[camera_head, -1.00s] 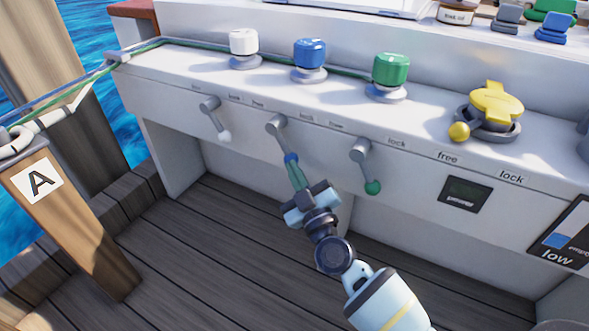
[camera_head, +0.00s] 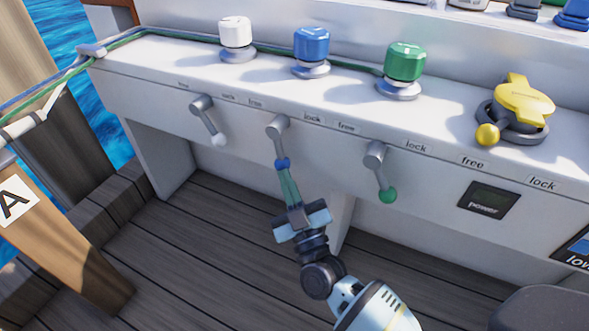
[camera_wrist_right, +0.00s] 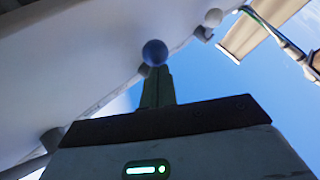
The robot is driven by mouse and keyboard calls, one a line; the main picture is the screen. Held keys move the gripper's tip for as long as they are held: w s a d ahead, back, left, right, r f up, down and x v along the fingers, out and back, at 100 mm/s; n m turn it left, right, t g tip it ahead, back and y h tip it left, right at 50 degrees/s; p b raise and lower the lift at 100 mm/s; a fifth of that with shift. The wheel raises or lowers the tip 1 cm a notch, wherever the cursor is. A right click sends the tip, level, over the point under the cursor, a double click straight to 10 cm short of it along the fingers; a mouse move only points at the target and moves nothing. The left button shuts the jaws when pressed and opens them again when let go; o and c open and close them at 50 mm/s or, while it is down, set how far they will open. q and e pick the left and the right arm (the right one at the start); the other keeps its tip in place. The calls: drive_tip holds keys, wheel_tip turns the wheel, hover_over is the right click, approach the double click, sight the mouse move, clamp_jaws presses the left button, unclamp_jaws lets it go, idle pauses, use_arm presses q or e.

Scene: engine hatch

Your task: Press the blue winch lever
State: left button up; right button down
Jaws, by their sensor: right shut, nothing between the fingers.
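The blue winch lever (camera_head: 281,145) hangs from the front panel, its blue ball end pointing down. In the right wrist view its blue ball (camera_wrist_right: 154,52) sits just beyond the fingertips. My right gripper (camera_head: 284,171) comes up from below, fingers shut and empty, tips at the ball. They look touching or nearly so; I cannot tell for sure. The blue winch (camera_head: 311,46) stands on the ledge above the lever. My left gripper is not in view.
A lever with a white ball (camera_head: 218,139) hangs to the left and one with a green ball (camera_head: 388,195) to the right. A yellow winch handle (camera_head: 524,104) is at the far right. A wooden post (camera_head: 60,235) marked A stands at left. The deck below is clear.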

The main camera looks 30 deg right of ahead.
use_arm(q)
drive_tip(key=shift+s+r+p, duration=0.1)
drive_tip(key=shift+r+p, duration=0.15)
drive_tip(key=shift+p, duration=0.05)
use_arm(e)
drive_tip(key=w+a, duration=0.1)
drive_tip(key=w, duration=0.1)
drive_tip(key=w+a+f, duration=0.1)
drive_tip(key=w+a, duration=0.1)
drive_tip(key=shift+s, duration=0.2)
